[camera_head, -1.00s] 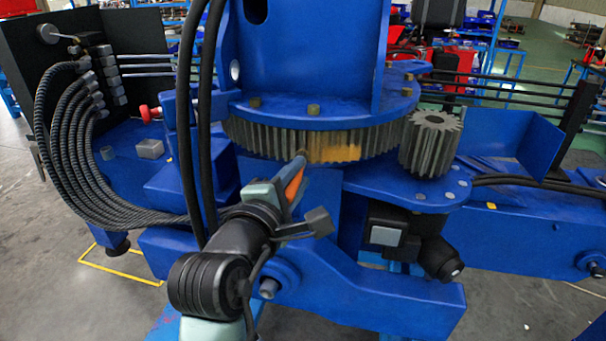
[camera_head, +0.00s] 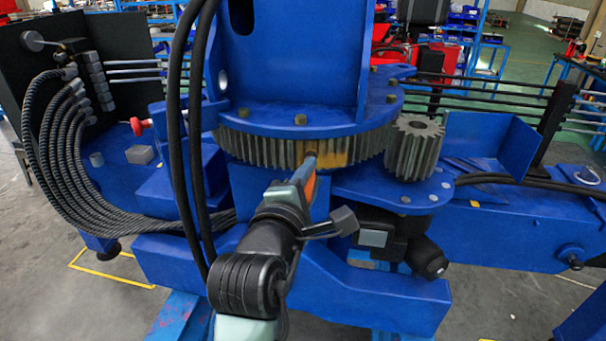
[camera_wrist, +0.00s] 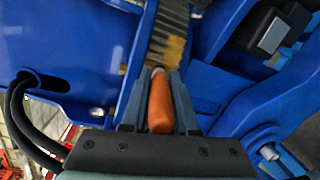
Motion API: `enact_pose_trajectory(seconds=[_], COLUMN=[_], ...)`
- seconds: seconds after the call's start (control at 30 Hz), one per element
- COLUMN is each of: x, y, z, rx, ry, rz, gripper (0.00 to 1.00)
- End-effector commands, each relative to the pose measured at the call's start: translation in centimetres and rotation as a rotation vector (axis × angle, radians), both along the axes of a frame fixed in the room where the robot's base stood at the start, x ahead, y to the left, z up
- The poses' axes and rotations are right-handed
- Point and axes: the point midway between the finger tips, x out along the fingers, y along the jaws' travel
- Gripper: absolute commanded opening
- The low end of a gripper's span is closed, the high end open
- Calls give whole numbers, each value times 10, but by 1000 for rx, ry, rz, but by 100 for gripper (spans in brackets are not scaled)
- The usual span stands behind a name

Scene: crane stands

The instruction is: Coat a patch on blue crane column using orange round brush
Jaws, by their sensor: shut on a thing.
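The blue crane column (camera_head: 297,60) rises from a blue flange above a grey toothed ring (camera_head: 255,146). A yellow-brown patch (camera_head: 336,152) covers some teeth on the ring's front; it also shows in the wrist view (camera_wrist: 172,48). My gripper (camera_head: 302,183) is shut on the orange round brush (camera_head: 309,188), which shows between the two fingers in the wrist view (camera_wrist: 160,105). The brush points at the ring, and its tip overlaps the left part of the patch. I cannot tell whether the bristles touch the teeth.
A grey pinion gear (camera_head: 413,150) stands right of the ring. Two black hoses (camera_head: 178,130) hang just left of my arm. A bundle of dark cables (camera_head: 60,160) curves at the left. A black motor (camera_head: 385,236) sits below the blue plate.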

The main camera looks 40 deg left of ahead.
Motion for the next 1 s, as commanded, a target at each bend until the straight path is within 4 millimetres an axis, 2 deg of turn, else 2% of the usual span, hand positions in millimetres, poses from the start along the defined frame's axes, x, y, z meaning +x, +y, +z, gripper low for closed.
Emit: enact_pose_trajectory(seconds=[0.03, 0.2, 0.47, 0.8, 1.0], x=[7, 18, 26, 46, 51], y=[-7, -15, -20, -39, -43], z=[2, 2, 1, 2, 1], rx=[0, 0, 1, 1, 0], ry=[0, -1, -3, -2, -2], rz=[-10, -9, -7, -7, -6], gripper=[0, 0, 0, 0, 0])
